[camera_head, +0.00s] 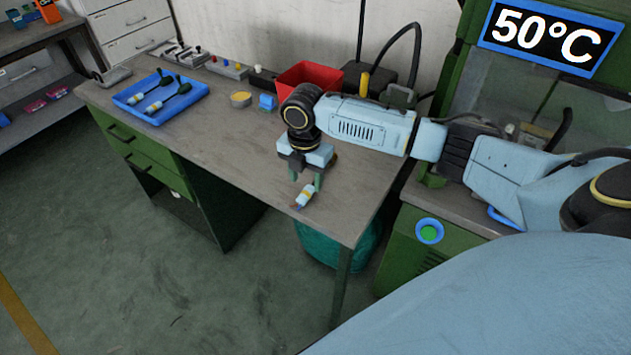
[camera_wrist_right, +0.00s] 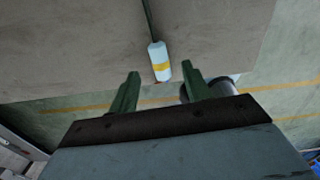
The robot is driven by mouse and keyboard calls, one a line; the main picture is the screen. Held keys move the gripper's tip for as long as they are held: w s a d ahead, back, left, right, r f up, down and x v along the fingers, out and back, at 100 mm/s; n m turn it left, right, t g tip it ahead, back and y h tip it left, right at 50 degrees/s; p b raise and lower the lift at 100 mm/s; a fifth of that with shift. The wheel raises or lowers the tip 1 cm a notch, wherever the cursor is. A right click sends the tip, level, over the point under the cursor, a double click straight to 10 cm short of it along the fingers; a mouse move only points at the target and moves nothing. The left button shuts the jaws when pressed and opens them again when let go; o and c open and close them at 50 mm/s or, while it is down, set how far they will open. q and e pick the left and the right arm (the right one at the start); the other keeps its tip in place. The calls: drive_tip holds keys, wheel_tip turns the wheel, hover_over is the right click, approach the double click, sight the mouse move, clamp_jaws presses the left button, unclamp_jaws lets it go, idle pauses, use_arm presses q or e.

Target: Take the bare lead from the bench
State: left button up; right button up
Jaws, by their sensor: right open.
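The bare lead (camera_head: 305,196) lies on the bench (camera_head: 240,145) near its front right corner. It is a short white cylinder with a yellow band, and it also shows in the right wrist view (camera_wrist_right: 159,62) with a thin dark green cable running from its far end. My right gripper (camera_head: 305,181) hangs over the lead in the head view, fingers pointing down. In the wrist view its two green fingers (camera_wrist_right: 160,85) are apart, with the lead's near end lined up in the gap. The fingers do not touch it. My left gripper is not in view.
The green machine with the 50°C display (camera_head: 545,38) is at right.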

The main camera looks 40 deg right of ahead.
sight(307, 190)
wheel_tip(307, 190, down, 4)
drive_tip(key=shift+f+b, duration=0.15)
drive_tip(key=shift+b, duration=0.2)
clamp_jaws()
